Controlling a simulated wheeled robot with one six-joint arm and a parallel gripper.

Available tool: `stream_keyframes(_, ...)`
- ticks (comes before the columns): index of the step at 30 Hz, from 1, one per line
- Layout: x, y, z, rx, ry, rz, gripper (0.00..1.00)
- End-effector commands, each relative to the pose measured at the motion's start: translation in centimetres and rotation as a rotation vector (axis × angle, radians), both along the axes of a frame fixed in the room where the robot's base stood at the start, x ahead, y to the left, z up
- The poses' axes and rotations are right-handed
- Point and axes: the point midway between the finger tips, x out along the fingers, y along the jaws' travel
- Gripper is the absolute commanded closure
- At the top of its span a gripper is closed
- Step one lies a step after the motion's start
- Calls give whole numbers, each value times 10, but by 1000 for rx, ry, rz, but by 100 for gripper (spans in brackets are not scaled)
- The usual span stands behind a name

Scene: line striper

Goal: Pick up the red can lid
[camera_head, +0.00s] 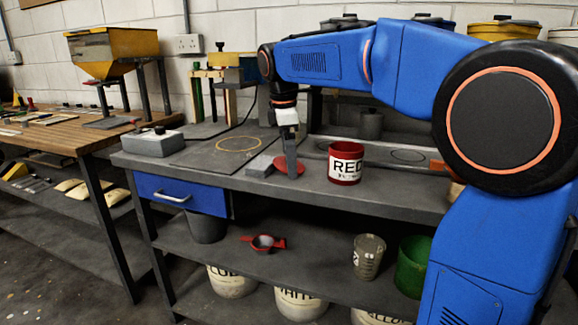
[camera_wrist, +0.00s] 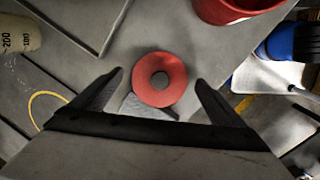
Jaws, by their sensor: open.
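The red can lid (camera_wrist: 145,86) is a round disc with a grey centre. In the wrist view it lies ahead of my gripper (camera_wrist: 160,85), between the lines of its two spread fingers. In the head view the red lid (camera_head: 281,164) lies on the grey bench, partly hidden behind my gripper (camera_head: 291,174). My gripper points down over it, open and with nothing held. A grey block lies under or against the lid's near edge; I cannot tell which. The red can (camera_head: 345,171), labelled RED, stands upright to the right of the lid, and part of it shows in the wrist view (camera_wrist: 232,8).
A grey box (camera_head: 152,143) sits at the bench's left end, near a yellow ring marking (camera_head: 238,144). A yellow hopper (camera_head: 113,50) stands on the wooden table at left.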

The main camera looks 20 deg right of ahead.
Motion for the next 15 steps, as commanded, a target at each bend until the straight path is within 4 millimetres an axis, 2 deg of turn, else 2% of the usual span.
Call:
stream_keyframes(1,0,0,0,0,0,0,9)
stream_keyframes(6,0,0,0,0,0,0,49)
stream_keyframes(15,0,0,0,0,0,0,50)
